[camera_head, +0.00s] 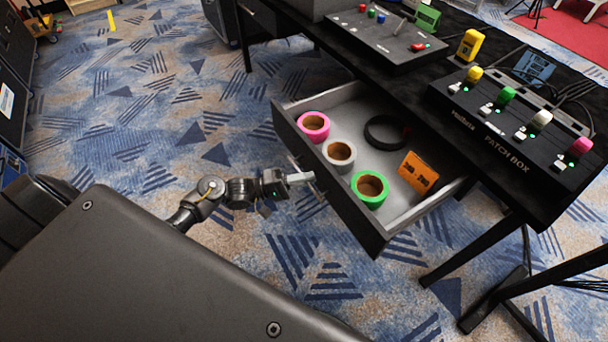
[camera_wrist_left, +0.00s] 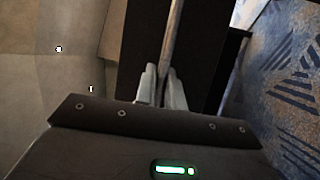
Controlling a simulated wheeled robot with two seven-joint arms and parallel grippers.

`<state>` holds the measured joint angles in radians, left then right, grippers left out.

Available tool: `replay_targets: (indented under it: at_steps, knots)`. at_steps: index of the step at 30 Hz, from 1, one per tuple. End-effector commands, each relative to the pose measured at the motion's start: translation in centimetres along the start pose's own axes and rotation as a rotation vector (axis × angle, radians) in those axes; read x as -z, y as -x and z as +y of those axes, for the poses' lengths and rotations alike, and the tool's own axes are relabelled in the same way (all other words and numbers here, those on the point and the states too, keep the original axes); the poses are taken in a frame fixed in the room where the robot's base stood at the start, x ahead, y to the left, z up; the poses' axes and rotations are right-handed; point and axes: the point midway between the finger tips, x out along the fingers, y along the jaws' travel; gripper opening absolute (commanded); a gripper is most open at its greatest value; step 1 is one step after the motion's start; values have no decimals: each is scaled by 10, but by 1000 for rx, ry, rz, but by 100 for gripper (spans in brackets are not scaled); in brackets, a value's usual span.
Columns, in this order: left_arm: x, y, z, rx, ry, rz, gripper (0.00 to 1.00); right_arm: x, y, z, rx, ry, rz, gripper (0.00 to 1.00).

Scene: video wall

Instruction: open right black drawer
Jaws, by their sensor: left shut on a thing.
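The black drawer (camera_head: 335,187) under the black table is pulled out, and its pale grey inside shows. It holds pink (camera_head: 313,126), white (camera_head: 339,154) and green (camera_head: 369,188) tape rolls, a black ring (camera_head: 386,132) and an orange box (camera_head: 418,172). My left gripper (camera_head: 309,178) is at the drawer's front, shut on its handle. In the left wrist view the fingers (camera_wrist_left: 160,88) close around the upright handle bar (camera_wrist_left: 172,45) before the dark drawer front. My right gripper is not in view.
The black table (camera_head: 405,95) carries a patch box (camera_head: 505,135) with coloured knobs, a control panel (camera_head: 385,38) and a yellow device (camera_head: 470,45). Table legs (camera_head: 470,250) stand right of the drawer. Patterned carpet (camera_head: 150,110) is clear at the left.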

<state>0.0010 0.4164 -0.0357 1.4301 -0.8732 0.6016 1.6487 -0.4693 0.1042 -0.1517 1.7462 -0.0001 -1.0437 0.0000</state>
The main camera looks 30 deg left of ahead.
Motion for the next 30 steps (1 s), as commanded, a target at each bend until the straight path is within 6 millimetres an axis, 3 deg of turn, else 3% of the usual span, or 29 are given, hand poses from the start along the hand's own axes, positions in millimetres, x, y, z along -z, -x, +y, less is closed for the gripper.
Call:
replay_targets:
  at_steps: [6, 7, 12, 22, 30]
  knots:
    - [0, 1, 0, 0, 0, 0, 0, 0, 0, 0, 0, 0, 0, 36]
    - [0, 1, 0, 1, 0, 0, 12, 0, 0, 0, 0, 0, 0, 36]
    - [0, 1, 0, 0, 0, 1, 32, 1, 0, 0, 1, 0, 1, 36]
    - [0, 6, 0, 1, 0, 2, 32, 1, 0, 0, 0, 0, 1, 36]
    - [0, 53, -2, 6, 0, 2, 32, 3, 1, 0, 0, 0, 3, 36]
